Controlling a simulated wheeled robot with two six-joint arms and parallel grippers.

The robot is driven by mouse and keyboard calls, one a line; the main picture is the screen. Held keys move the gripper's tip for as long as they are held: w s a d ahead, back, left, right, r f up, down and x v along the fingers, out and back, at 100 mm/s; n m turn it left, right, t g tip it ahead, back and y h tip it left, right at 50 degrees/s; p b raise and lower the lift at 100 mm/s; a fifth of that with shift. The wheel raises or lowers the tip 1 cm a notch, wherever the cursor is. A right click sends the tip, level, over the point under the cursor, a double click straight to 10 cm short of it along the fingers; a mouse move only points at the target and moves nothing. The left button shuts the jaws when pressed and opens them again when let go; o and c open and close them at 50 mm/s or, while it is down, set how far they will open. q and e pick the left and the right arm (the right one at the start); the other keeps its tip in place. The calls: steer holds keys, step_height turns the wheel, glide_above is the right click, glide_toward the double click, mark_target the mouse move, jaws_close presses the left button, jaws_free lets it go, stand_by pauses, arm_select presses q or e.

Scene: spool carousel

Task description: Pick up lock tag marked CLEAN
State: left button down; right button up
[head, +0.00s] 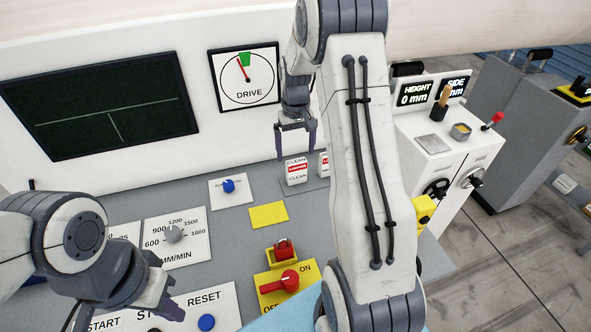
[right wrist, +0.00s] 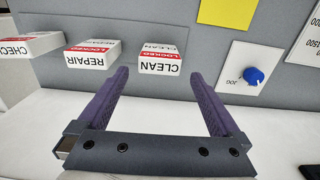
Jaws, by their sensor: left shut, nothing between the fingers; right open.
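The white lock tag marked CLEAN (head: 296,172), with a red LOCKED band, stands on the grey console at the back. In the right wrist view the CLEAN tag (right wrist: 161,64) lies just beyond and between the fingertips, not visibly touched. My right gripper (head: 296,142) is open and empty, above the tag in the head view; its two purple fingers (right wrist: 159,73) are spread in the wrist view. My left gripper (head: 168,301) is shut and empty at the lower left, over the front of the console near the labelled buttons.
The REPAIR tag (right wrist: 92,58) sits close beside CLEAN, with the CHECK tag (right wrist: 28,46) further along. A blue jog knob (head: 228,186), a yellow plate (head: 268,215), a red padlock (head: 283,248) and a red switch (head: 283,282) are on the console. My right arm hides part of it.

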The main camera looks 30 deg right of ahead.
mark_target(295, 161)
step_height(295, 161, down, 3)
steer(key=shift+a+f+p, duration=0.1)
steer(key=shift+f+p, duration=0.1)
steer(key=shift+p, duration=0.1)
steer(key=shift+f+p, duration=0.5)
steer(key=shift+f, duration=0.05)
step_height(295, 161, down, 4)
steer(key=shift+r+p, duration=0.25)
steer(key=shift+p, duration=0.55)
steer(key=shift+f, duration=0.4)
steer(key=c, duration=1.3)
